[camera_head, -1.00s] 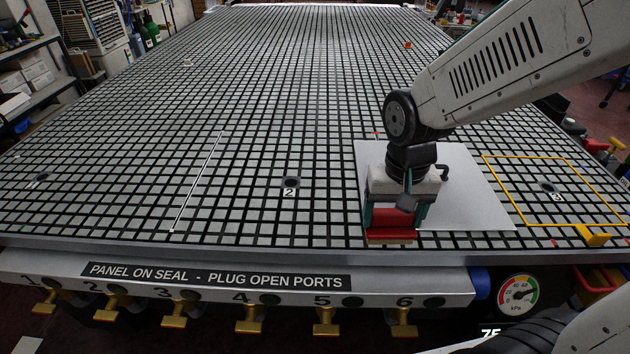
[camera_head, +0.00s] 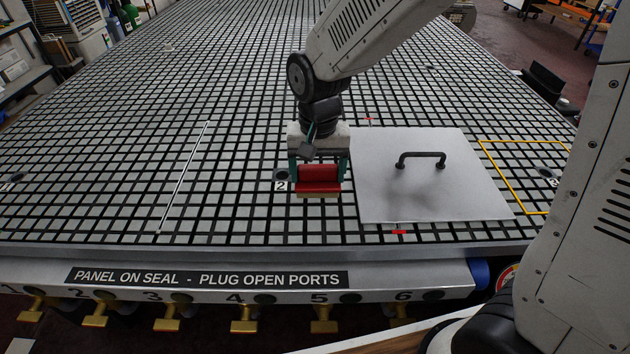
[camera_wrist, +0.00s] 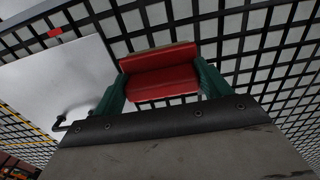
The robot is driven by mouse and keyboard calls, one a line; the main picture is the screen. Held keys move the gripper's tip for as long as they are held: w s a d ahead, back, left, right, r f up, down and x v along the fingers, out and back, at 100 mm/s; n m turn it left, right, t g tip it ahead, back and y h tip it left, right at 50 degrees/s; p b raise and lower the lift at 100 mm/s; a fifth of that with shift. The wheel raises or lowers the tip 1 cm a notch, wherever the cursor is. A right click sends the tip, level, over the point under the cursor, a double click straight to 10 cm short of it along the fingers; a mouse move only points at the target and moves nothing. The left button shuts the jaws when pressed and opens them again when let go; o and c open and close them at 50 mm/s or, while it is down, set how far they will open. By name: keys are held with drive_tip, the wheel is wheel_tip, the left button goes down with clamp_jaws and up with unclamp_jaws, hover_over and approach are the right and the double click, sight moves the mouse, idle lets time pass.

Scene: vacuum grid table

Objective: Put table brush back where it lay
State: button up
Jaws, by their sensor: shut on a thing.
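The table brush (camera_head: 318,180) has a red body with a tan lower edge. My gripper (camera_head: 319,172) is shut on it, with a green finger at each side. In the head view the brush is over the grid table (camera_head: 240,215), right of port 2 and left of the white panel. In the wrist view the brush (camera_wrist: 160,72) sits between the green fingers of my gripper (camera_wrist: 162,85), over the grid. I cannot tell whether its lower edge touches the table.
The white panel (camera_head: 440,190) with a black handle (camera_head: 420,156) lies right of the brush. Port 2 (camera_head: 281,175) is close on the left. A thin white rod (camera_head: 185,175) lies further left. A yellow outline (camera_head: 500,180) surrounds port 3. Brass valves (camera_head: 243,318) line the front edge.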

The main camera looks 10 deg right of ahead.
sight(316, 180)
drive_tip(key=shift+w+a, duration=0.2)
drive_tip(key=shift+f, duration=1.75)
drive_tip(key=shift+f, duration=0.65)
drive_tip(key=o, duration=1)
drive_tip(key=shift+c, duration=0.2)
wheel_tip(316, 180, up, 12)
drive_tip(key=shift+r, duration=0.65)
